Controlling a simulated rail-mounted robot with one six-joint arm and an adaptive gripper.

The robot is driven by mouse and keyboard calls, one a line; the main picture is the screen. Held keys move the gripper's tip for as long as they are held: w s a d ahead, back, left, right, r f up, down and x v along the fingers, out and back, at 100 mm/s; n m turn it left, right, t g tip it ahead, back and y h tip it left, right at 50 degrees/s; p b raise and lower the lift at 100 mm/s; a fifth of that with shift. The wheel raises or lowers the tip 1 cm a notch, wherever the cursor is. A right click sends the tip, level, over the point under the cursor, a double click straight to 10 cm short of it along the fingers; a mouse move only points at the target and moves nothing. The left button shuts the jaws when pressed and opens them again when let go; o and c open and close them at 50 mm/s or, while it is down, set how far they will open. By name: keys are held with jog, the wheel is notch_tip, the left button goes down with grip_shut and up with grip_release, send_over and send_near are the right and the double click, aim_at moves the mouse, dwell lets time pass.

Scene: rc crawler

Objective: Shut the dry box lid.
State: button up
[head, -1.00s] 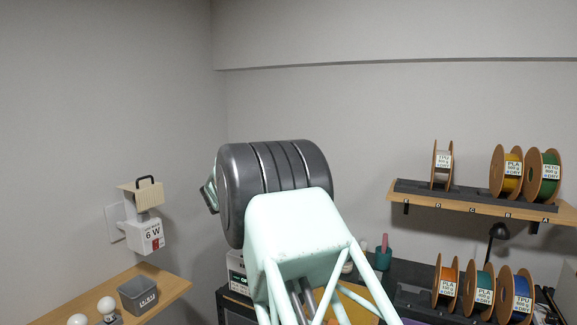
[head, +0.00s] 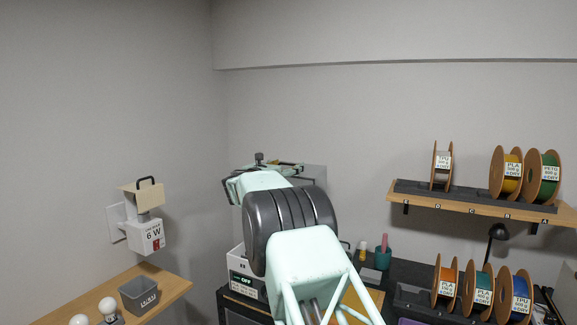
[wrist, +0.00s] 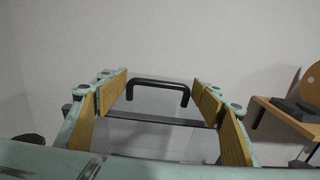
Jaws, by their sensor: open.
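The dry box (head: 240,285) has a white front with a display reading OFF and stands on the dark bench, mostly behind my arm. Its greyish lid (head: 316,178) stands raised behind my arm. In the wrist view the lid (wrist: 150,137) shows as a pale panel with a dark edge bar and a black handle (wrist: 158,84). My gripper (wrist: 160,97) is open, with its tan-padded fingers on either side of the handle and apart from it.
A wall shelf (head: 470,203) with several spools is at the right, with more spools on the bench below. A teal cup (head: 383,258) stands right of my arm. A wooden shelf (head: 170,290) with bulbs and a grey bin (head: 139,295) is at the left.

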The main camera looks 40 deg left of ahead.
jog(key=shift+w, duration=0.4)
jog(key=shift+a, duration=0.1)
jog(key=c, duration=0.8)
jog(key=shift+c, duration=0.2)
jog(key=shift+s+b, duration=0.25)
jog(key=shift+b, duration=0.2)
